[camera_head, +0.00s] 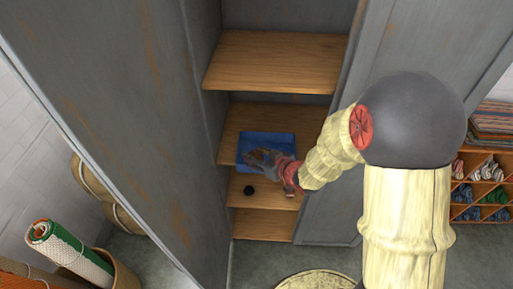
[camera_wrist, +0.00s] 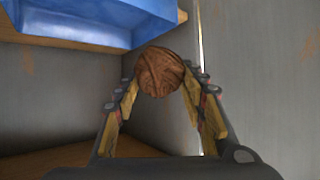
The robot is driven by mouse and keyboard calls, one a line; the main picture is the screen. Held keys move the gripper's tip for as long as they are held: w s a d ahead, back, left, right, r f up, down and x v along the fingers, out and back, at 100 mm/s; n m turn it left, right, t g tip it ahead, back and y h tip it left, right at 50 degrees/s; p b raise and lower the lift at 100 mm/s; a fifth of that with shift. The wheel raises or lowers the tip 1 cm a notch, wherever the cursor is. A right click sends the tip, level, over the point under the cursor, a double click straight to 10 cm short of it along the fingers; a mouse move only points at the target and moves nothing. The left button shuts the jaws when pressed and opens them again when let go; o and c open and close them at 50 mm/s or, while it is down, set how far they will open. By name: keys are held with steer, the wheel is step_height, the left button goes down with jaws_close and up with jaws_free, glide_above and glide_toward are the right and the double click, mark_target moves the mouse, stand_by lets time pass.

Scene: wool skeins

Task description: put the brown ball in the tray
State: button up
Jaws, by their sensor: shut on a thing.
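The brown ball (camera_wrist: 160,72) is a wound wool ball, held between the fingertips of my gripper (camera_head: 262,158). My gripper is shut on it. The blue tray (camera_head: 284,139) lies on a wooden shelf inside the grey cabinet. In the head view my gripper overlaps the tray's front part, and the ball is hard to make out there. In the wrist view the tray (camera_wrist: 95,22) shows at the upper left, with the ball beside its near corner. I cannot tell the exact height of the ball relative to the tray's rim.
Another shelf (camera_head: 277,62) is above. Grey cabinet walls (camera_head: 140,110) stand on both sides. A rack with skeins (camera_head: 484,185) is at the right.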

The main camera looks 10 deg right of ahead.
steer(key=w+f, duration=0.3)
steer(key=w, duration=0.1)
steer(key=w+d+f, duration=0.1)
steer(key=w+f, duration=0.2)
steer(key=w, duration=0.1)
steer(key=w+d+f, duration=0.1)
steer(key=w+f, duration=0.2)
steer(key=w, duration=0.1)
steer(key=shift+w+d+b, duration=0.15)
steer(key=shift+w+b, duration=0.15)
steer(key=shift+b, duration=0.05)
steer(key=shift+w+f, duration=0.15)
steer(key=shift+f, duration=0.8)
steer(key=shift+w+f, duration=0.1)
steer(key=shift+f, duration=0.8)
steer(key=shift+f, duration=0.1)
steer(key=o, duration=1)
steer(key=shift+o, duration=0.4)
